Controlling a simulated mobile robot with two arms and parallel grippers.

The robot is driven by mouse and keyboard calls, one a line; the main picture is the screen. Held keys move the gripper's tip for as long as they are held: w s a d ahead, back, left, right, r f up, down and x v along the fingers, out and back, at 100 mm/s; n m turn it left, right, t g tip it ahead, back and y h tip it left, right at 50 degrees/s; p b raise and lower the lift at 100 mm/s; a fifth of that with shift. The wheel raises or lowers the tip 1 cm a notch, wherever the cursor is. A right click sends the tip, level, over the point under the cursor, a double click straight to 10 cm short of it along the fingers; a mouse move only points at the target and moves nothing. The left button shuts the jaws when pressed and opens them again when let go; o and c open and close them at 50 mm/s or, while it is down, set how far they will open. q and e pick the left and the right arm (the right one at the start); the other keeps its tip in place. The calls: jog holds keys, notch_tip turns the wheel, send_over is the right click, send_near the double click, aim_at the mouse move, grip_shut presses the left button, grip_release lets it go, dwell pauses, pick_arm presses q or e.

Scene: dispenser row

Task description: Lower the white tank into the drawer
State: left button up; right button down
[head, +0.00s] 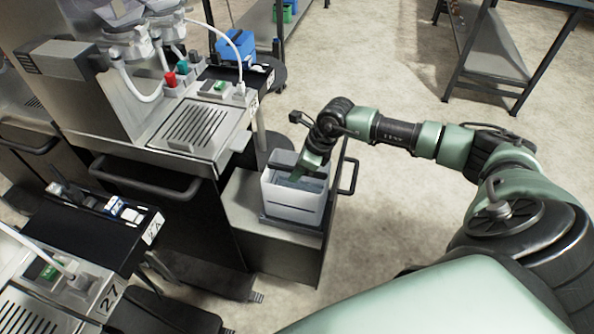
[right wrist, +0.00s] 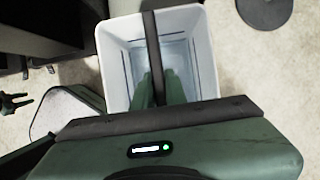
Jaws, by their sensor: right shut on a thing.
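The white tank (head: 293,205) is an open box, upright, at the pulled-out drawer (head: 240,205) under the machine. A dark frame shows around its lower edge; I cannot tell whether its bottom touches the drawer floor. In the right wrist view I look down into the tank (right wrist: 207,60), which has a dark bar (right wrist: 150,30) across its top. My right gripper (head: 306,168) is at the tank's top; its green fingers (right wrist: 161,90) are shut on the bar. The fingertips are partly hidden. My left gripper is not in view.
The drawer's dark handle (head: 349,176) sticks out on the right. The steel machine (head: 190,130) with its drip tray stands close behind the tank. A second machine (head: 60,285) is at lower left. A shelf rack (head: 495,60) stands far right; the floor between is clear.

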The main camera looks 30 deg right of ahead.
jog(key=shift+w+f+b, duration=0.15)
jog(key=shift+f+b, duration=0.95)
jog(key=shift+f, duration=0.2)
jog(key=c, duration=1.4)
grip_release()
jog(key=shift+o, duration=0.2)
jog(key=v, duration=0.8)
jog(key=shift+b, duration=0.35)
jog(key=shift+f, duration=0.1)
